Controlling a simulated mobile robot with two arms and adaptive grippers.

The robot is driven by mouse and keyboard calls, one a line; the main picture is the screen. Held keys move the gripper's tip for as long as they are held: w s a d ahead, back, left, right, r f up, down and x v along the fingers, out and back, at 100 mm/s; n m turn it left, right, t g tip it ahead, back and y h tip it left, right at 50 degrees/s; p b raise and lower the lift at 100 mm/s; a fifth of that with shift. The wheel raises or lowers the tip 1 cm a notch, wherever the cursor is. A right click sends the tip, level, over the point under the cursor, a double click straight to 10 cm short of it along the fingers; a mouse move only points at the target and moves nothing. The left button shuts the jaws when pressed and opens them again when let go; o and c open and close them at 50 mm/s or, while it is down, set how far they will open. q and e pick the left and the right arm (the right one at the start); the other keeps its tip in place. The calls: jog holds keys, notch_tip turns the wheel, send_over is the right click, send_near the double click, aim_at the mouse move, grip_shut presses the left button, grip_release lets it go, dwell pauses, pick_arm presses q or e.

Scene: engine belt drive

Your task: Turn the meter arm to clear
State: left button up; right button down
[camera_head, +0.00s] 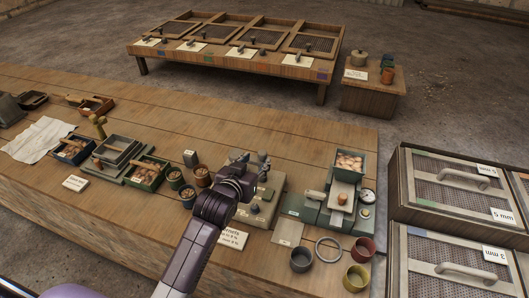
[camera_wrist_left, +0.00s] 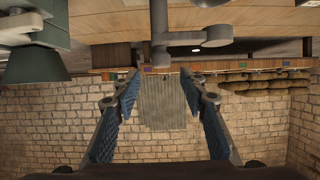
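My left gripper (camera_head: 251,161) reaches over the middle of the bench in the head view, above a beige block-like unit (camera_head: 254,214). In the left wrist view the gripper (camera_wrist_left: 158,80) is open, its blue-padded fingers apart with nothing between them. A grey arm with a rounded end (camera_wrist_left: 214,32) and an upright post (camera_wrist_left: 160,35) shows just beyond the fingertips, apparently without contact. It looks like the meter arm, but I cannot tell for sure. In the head view my gripper hides much of this spot. My right gripper is in neither view.
A green machine with a dial gauge (camera_head: 367,196) stands to the right, with several small pots (camera_head: 301,259) in front. Small cups (camera_head: 188,196) and trays (camera_head: 146,173) stand to the left. Crates (camera_head: 462,190) stand at the right edge. A low table (camera_head: 219,59) is behind.

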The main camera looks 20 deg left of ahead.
aim_at(262, 153)
pick_arm(q)
jog(key=shift+p+x, duration=0.45)
jog(key=shift+x, duration=3.35)
jog(key=shift+r, duration=0.1)
jog(key=shift+a, duration=0.1)
grip_shut()
